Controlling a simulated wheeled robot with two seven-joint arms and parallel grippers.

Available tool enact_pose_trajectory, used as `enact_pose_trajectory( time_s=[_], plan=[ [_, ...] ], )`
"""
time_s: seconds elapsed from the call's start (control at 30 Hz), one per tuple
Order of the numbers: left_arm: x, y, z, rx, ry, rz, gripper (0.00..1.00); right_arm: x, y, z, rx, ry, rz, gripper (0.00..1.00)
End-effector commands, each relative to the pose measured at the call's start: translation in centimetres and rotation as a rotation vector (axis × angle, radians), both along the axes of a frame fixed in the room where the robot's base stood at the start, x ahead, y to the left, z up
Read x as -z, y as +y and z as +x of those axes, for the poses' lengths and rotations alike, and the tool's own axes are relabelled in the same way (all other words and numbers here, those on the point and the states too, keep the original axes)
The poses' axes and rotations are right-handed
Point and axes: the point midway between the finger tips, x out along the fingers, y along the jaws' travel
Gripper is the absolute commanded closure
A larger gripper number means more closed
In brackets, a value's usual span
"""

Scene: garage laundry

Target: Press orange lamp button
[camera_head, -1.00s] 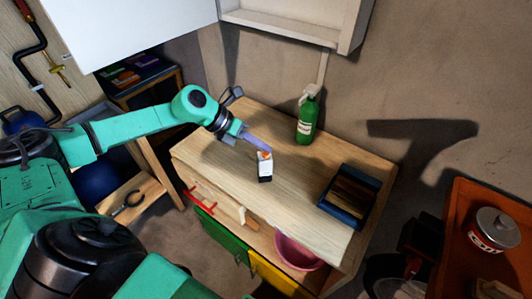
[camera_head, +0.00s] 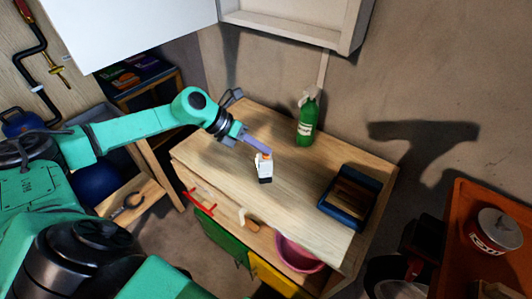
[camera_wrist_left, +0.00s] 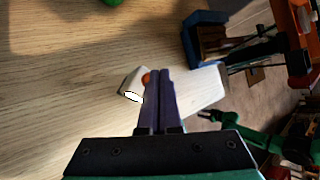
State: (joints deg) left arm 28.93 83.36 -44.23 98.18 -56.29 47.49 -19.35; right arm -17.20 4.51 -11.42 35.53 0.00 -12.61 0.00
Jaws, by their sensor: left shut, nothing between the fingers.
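The lamp (camera_head: 265,170) is a small white block with a dark base and an orange button (camera_head: 267,157) on top. It stands upright on the wooden dresser top. My left gripper (camera_head: 269,152) is shut and empty, its purple-grey fingertips just above or at the button. In the left wrist view the orange button (camera_wrist_left: 146,78) shows right beside the left edge of the shut fingers (camera_wrist_left: 159,73). The lamp (camera_wrist_left: 131,84) is partly hidden behind them there. I cannot tell whether the fingers touch the button. My right gripper is not in view.
A green spray bottle (camera_head: 307,120) stands behind the lamp, and a blue tray (camera_head: 333,210) lies to the right on the dresser (camera_head: 290,200). A pink bowl (camera_head: 297,254) is below the dresser's front edge. The dresser top around the lamp is mostly clear.

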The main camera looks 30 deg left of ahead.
Motion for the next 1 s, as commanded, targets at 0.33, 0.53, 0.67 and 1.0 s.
enact_pose_trajectory(
  time_s=[0.33, 0.53, 0.67, 1.0],
  plan=[
    [-1.2, 0.0, 0.0, 0.000, -0.001, 0.000, 1.00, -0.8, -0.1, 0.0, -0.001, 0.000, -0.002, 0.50],
    [-2.3, 0.0, 0.0, 0.000, -0.003, 0.001, 1.00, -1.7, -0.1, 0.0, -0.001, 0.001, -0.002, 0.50],
    [-4.1, 0.0, 0.0, 0.000, -0.001, 0.001, 1.00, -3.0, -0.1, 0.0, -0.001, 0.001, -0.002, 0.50],
    [-7.4, 0.0, 0.0, 0.000, -0.001, 0.001, 1.00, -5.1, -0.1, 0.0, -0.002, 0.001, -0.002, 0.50]
  ],
)
